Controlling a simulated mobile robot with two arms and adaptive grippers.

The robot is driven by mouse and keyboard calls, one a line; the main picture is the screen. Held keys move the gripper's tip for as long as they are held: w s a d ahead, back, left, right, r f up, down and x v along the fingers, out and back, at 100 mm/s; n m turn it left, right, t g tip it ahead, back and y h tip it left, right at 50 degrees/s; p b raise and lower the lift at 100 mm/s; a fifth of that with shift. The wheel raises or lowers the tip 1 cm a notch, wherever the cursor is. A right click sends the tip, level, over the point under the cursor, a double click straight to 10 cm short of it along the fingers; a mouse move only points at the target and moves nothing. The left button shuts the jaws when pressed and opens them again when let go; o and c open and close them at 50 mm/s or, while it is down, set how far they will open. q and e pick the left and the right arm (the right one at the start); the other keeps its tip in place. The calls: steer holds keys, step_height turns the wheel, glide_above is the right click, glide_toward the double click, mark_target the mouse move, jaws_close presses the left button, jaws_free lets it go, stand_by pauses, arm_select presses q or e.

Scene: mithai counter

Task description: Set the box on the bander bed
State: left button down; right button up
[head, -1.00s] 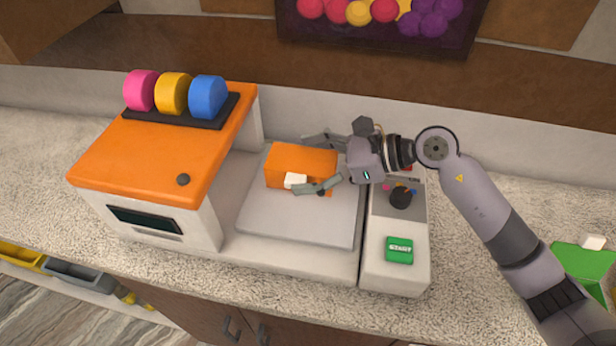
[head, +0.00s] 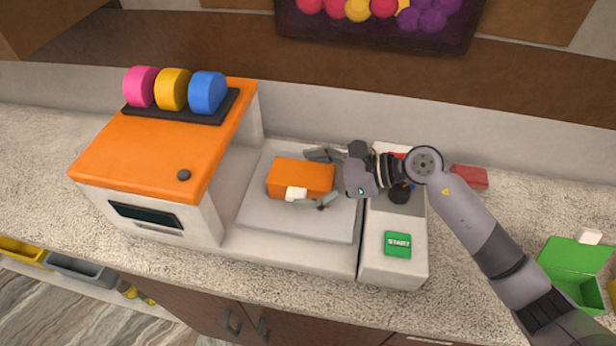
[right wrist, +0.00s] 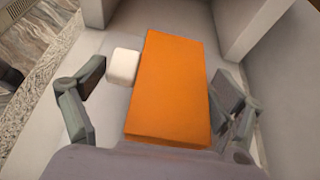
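The orange box (head: 300,178), with a white tab (head: 296,194) on its near side, rests flat on the grey bander bed (head: 290,222), towards its back half. It also fills the middle of the right wrist view (right wrist: 167,90). My right gripper (head: 320,178) reaches in from the right, with one finger behind the box and one in front. In the right wrist view its fingers (right wrist: 158,88) stand either side of the box, with a clear gap on the tab side, so it looks open. My left gripper is not in view.
The bander's orange housing (head: 150,150) with pink, yellow and blue rolls rises left of the bed. A control panel (head: 380,270) with a green start button (head: 398,244) adjoins the bed's right side. A green open box (head: 575,270) and a red block (head: 469,177) lie farther right.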

steer(key=shift+o, duration=0.8)
steer(key=shift+r, duration=0.2)
steer(key=shift+d, duration=0.35)
steer(key=b+v, duration=0.3)
steer(key=v, duration=0.8)
steer(key=shift+d+r, duration=0.15)
steer(key=shift+s, duration=0.1)
steer(key=shift+c, duration=0.5)
stand_by(0.8)
